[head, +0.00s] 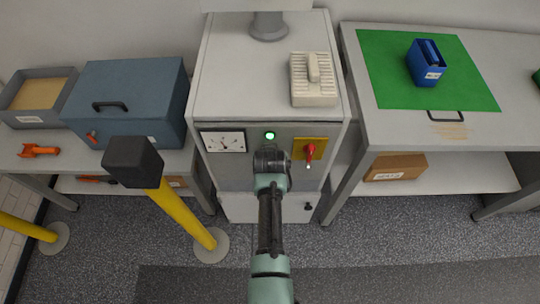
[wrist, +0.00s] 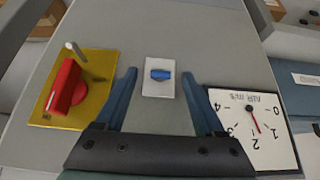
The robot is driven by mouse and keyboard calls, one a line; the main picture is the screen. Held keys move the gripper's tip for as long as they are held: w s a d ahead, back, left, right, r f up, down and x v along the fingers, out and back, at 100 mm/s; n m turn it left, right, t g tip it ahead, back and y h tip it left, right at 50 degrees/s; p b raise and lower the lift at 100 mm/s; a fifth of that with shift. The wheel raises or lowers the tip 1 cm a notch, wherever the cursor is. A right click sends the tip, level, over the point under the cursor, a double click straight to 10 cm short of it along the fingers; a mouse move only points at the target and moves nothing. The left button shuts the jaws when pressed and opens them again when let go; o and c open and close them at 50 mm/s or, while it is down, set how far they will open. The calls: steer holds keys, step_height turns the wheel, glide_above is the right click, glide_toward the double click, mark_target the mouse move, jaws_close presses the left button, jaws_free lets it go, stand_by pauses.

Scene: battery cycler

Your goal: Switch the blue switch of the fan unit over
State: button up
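The fan unit (head: 232,60) is a light grey cabinet straight ahead in the head view. Its front panel fills much of the wrist view (wrist: 185,35). I cannot tell how far the fingertips are from the panel. In the head view my arm and gripper hide the switch.
A red rotary knob (wrist: 67,88) on a yellow plate and a white dial gauge (wrist: 252,128) flank the switch. A green lamp (head: 270,135) glows on the panel. A yellow post (head: 180,212) with a black top stands left of my arm. Benches stand on both sides.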

steer(key=shift+r, duration=0.1)
steer(key=p+v, duration=0.1)
steer(key=v, duration=1.1)
steer(key=shift+s+r, duration=0.3)
stand_by(0.3)
steer(key=w+r+t, duration=0.3)
steer(key=r, duration=0.8)
steer(key=w+r+t, duration=0.2)
steer(key=r+t, duration=0.2)
steer(key=r, duration=0.8)
steer(key=w+r+t, duration=0.3)
steer(key=r, duration=0.8)
steer(key=s+r+t, duration=0.3)
steer(key=s+r, duration=0.2)
steer(key=r, duration=0.4)
steer(key=s+r+t, duration=0.4)
steer(key=s+r, duration=0.2)
steer(key=r, duration=0.4)
steer(key=s+r+t, duration=0.3)
steer(key=s+r, duration=0.3)
steer(key=r, duration=0.4)
steer(key=shift+r+t, duration=0.15)
steer(key=shift+t, duration=0.25)
